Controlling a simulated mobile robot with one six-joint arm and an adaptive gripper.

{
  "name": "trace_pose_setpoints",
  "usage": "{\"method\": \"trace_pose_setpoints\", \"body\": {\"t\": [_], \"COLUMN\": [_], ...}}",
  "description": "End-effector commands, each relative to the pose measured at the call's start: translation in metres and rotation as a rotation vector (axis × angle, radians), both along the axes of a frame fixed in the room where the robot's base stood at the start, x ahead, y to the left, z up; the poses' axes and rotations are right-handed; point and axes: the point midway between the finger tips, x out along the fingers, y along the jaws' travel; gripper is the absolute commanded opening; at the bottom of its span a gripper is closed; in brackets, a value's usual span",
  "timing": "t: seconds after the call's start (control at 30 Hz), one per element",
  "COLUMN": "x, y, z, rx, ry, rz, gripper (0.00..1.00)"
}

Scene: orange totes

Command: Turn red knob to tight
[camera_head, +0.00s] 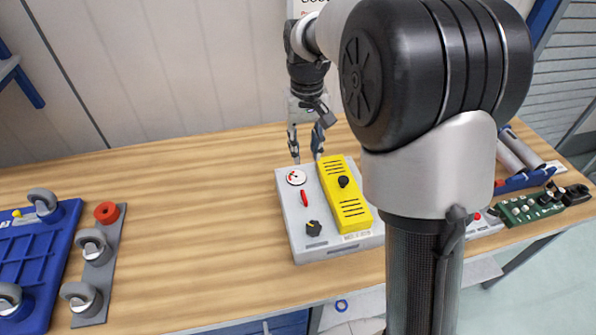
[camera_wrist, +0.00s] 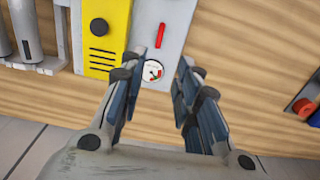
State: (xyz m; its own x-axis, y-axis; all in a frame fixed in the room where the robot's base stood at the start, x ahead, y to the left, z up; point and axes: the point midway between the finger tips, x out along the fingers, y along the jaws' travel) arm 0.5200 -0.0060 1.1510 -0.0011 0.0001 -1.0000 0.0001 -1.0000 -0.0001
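The red knob (camera_head: 304,198) is a thin red bar on top of a grey box (camera_head: 296,241) on the wooden table. In the wrist view the red knob (camera_wrist: 160,36) stands lengthwise just above a round dial gauge (camera_wrist: 153,70). The gauge (camera_head: 296,177) has a white face with a red and dark marking. My gripper (camera_head: 306,157) is open and empty behind the far edge of the box, near the gauge. In the wrist view its two fingers (camera_wrist: 152,93) are spread below the gauge, apart from the knob. Any lettering beside the knob is too small to read.
A yellow panel (camera_head: 334,174) with a black knob sits on the box, and a black knob (camera_head: 314,229) is nearer the front. A blue tray (camera_head: 36,254) and grey rail with casters (camera_head: 113,262) lie left. A green circuit board (camera_head: 526,210) lies right. Table between is clear.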

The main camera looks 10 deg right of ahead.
Motion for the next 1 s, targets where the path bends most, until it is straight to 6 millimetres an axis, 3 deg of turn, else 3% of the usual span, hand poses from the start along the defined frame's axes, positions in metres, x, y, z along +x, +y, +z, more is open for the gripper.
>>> {"method": "trace_pose_setpoints", "body": {"t": [0.7,1.0], "x": [-0.001,-0.001], "y": [0.000,0.000], "z": [-0.143,-0.170], "rx": [0.000,0.000], "ry": [0.003,-0.001], "rz": [0.000,0.000], "gripper": [0.30,0.30]}}
